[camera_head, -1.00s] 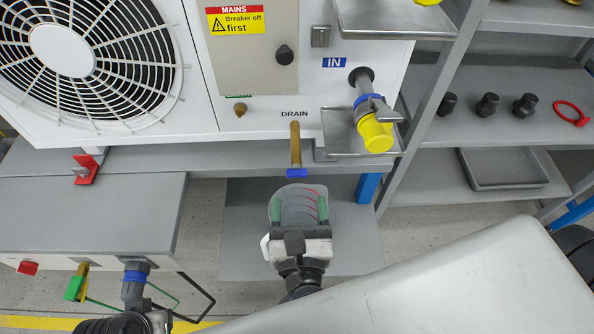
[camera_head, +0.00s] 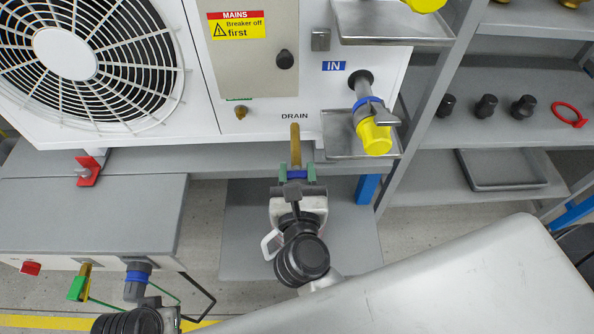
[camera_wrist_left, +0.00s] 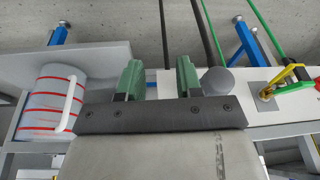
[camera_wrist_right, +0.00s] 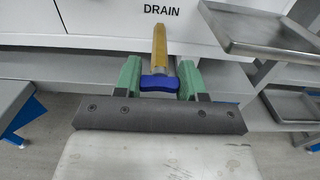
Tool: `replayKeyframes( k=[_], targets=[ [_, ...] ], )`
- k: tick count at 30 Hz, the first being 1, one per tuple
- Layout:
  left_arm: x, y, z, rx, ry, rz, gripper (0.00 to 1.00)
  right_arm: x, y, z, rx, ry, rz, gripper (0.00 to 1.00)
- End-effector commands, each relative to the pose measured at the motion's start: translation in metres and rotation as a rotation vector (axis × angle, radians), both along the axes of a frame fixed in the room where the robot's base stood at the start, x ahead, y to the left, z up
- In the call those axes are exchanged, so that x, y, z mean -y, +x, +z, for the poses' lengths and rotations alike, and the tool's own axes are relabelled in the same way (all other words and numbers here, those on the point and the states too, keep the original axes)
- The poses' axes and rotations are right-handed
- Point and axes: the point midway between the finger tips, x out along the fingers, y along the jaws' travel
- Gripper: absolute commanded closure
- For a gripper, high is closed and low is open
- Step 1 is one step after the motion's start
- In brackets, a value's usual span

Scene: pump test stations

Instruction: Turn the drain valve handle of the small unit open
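A drain valve with a brass stem (camera_head: 295,145) and a blue handle (camera_head: 297,174) hangs under the "DRAIN" label on the white fan unit (camera_head: 200,110). The blue handle lies crosswise in the right wrist view (camera_wrist_right: 158,83). My right gripper (camera_head: 297,170) is open, with its green fingers on either side of the blue handle; firm contact cannot be told. My left gripper (camera_wrist_left: 161,78) is open and empty near the lower grey-topped unit. That unit carries a brass valve with a green handle (camera_head: 76,288), seen at the right of the left wrist view (camera_wrist_left: 297,87).
A yellow-capped inlet valve (camera_head: 373,138) and a metal drip tray (camera_head: 340,150) are just right of the drain. A red clamp (camera_head: 88,170) is left. A grey shelf (camera_head: 350,230) lies below. A striped bucket (camera_wrist_left: 45,105) stands near my left gripper.

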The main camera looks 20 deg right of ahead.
Motion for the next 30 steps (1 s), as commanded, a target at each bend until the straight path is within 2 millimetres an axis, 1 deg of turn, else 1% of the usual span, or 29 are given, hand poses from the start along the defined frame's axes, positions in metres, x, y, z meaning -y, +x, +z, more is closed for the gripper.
replayKeyframes(
  k=[1,3,4,11,12,17,20,22,26,27,30],
  targets=[
    [0.000,0.000,0.000,0.000,0.000,0.000,0.65,0.000,0.000,0.000,0.000,0.000,0.000,0.69],
    [0.000,0.000,0.000,0.000,0.000,0.000,0.65,0.000,0.000,0.000,0.000,0.000,0.000,0.80],
    [0.000,0.000,0.000,0.000,0.000,0.000,0.65,0.000,0.000,0.000,0.000,0.000,0.000,0.83],
    [0.000,0.002,0.000,0.006,-0.002,0.000,0.65,0.000,0.000,0.001,-0.005,-0.016,0.000,0.83],
    [0.001,0.003,-0.009,-0.002,-0.001,-0.001,0.65,0.000,0.000,0.001,-0.007,-0.024,0.000,0.83],
    [0.002,0.006,-0.038,-0.023,0.000,-0.005,0.65,0.000,0.000,0.003,-0.025,-0.083,0.001,0.83],
    [0.002,0.005,-0.062,-0.039,0.001,-0.007,0.65,-0.001,0.000,0.004,-0.041,-0.139,0.001,0.83],
    [0.002,0.003,-0.083,-0.050,0.002,-0.009,0.65,-0.001,0.000,0.004,-0.056,-0.186,0.001,0.83],
    [0.001,-0.007,-0.124,-0.074,0.004,-0.013,0.65,-0.001,0.000,0.005,-0.083,-0.283,0.001,0.83],
    [0.000,-0.012,-0.137,-0.082,0.005,-0.014,0.65,-0.001,0.000,0.005,-0.092,-0.313,0.001,0.83],
    [-0.002,-0.028,-0.166,-0.100,0.007,-0.017,0.65,-0.001,0.000,0.005,-0.114,-0.391,0.001,0.83]
  ],
)
